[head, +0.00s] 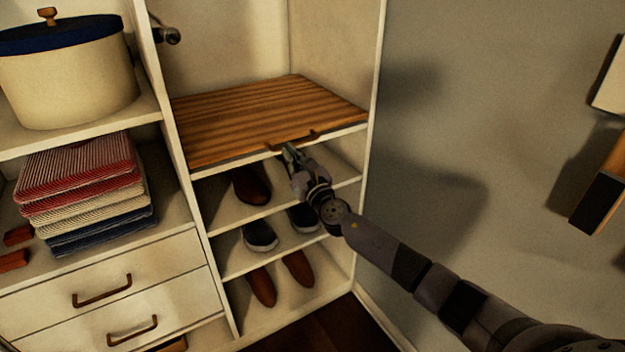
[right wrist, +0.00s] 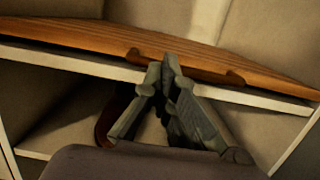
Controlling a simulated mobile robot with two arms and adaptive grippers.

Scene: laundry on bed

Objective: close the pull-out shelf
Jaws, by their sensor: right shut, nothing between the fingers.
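The pull-out shelf (head: 255,112) is a striped brown wooden board in the right-hand section of the wardrobe, above the shoe shelves. It has a brown handle (head: 292,142) on its front edge. In the head view the board's front lies close to the front of the white shelf beneath it. My right gripper (head: 288,150) is shut and empty, with its fingertips at the handle. In the right wrist view the shut fingertips (right wrist: 168,64) overlap the handle (right wrist: 210,72); I cannot tell whether they touch it. My left gripper is not in view.
Shoes (head: 251,185) stand on the shelves below. To the left are folded cloths (head: 85,185), a round box with a blue lid (head: 70,80) and drawers (head: 105,290). The grey wall (head: 450,120) stands right of the wardrobe.

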